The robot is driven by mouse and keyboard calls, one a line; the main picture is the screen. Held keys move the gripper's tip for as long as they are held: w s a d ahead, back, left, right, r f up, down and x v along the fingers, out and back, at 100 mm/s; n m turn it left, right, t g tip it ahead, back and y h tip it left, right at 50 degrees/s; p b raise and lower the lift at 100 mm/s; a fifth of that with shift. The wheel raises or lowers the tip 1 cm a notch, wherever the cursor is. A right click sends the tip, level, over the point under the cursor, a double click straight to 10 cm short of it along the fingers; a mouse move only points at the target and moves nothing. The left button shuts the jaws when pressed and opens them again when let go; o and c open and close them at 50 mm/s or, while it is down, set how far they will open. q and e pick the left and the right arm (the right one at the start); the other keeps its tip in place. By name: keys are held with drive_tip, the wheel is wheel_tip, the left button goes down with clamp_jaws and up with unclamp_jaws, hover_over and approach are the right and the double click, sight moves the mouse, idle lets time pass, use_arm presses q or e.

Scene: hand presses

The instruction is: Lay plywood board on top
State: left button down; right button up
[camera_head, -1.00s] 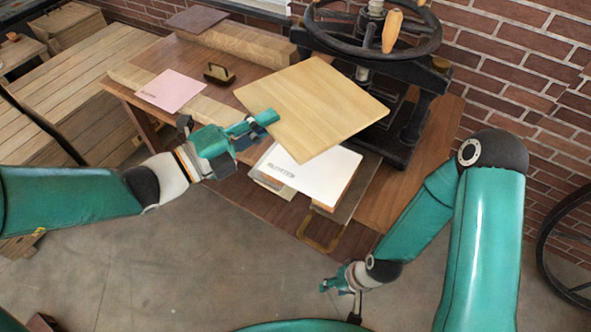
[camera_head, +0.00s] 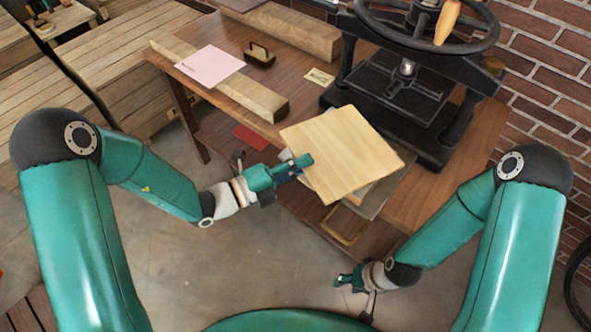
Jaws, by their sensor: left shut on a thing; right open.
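The plywood board (camera_head: 345,153) is a pale, flat square in the middle of the head view. My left gripper (camera_head: 298,165) is shut on its left edge. The board lies over a stack whose edge (camera_head: 362,194) shows beneath its lower right side. I cannot tell whether the board touches the stack. Most of the stack, with its white sheet, is hidden under the board. A grey plate with a brass-coloured handle (camera_head: 345,232) sticks out below. My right gripper (camera_head: 342,282) is open and empty, low in front of the table, apart from the board.
The black press (camera_head: 420,105) with its handwheel (camera_head: 418,25) stands just behind the board on the wooden table (camera_head: 470,140). A small card (camera_head: 320,77) lies near the press.

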use_arm(q)
drive_tip(key=shift+f, duration=1.25)
drive_tip(key=c, duration=1.2)
unclamp_jaws()
drive_tip(key=shift+f, duration=0.1)
drive_tip(key=shift+c, duration=0.2)
